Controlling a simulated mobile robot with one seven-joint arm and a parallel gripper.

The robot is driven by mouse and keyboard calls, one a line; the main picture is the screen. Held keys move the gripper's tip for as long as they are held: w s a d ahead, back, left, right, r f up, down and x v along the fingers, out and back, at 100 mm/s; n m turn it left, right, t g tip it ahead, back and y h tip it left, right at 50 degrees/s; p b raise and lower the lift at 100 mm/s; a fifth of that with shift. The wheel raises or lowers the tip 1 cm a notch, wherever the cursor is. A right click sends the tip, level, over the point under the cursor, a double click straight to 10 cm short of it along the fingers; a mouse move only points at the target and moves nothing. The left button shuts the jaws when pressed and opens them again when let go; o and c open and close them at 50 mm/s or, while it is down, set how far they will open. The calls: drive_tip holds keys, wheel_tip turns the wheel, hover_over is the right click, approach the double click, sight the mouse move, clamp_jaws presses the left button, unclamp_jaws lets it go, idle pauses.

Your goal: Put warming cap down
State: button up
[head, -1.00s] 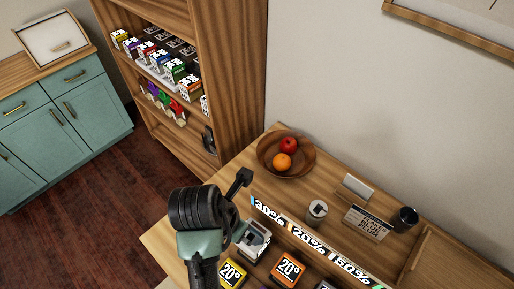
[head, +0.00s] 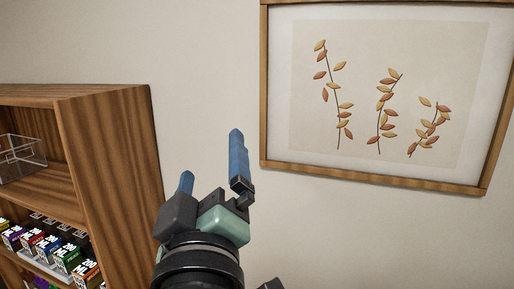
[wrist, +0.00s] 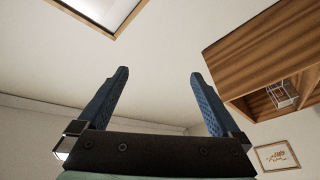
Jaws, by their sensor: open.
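My gripper (head: 212,158) is raised in front of the wall in the head view, its blue fingers pointing up. In the wrist view my gripper (wrist: 158,73) is open, with wide empty space between the two fingers. I cannot make out a warming cap in either current view. The table is out of both current views.
A wooden shelf unit (head: 112,150) stands at the left, with a clear box (head: 20,158) on its upper shelf and several small colourful boxes (head: 45,245) lower down. A framed leaf picture (head: 390,95) hangs at the right.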

drive_tip(key=s+d+r+m+t+h, duration=0.1)
drive_tip(key=s+d+r+m+t, duration=0.1)
drive_tip(key=r, duration=0.6)
drive_tip(key=s+d+r+m+t+h, duration=0.1)
drive_tip(key=s+d+r+m+t, duration=0.2)
drive_tip(key=s+r+m, duration=0.4)
drive_tip(key=shift+s+d+r+m+t, duration=0.35)
drive_tip(key=shift+s+r+t, duration=0.1)
drive_tip(key=shift+s+t, duration=0.4)
drive_tip(key=shift+w, duration=0.15)
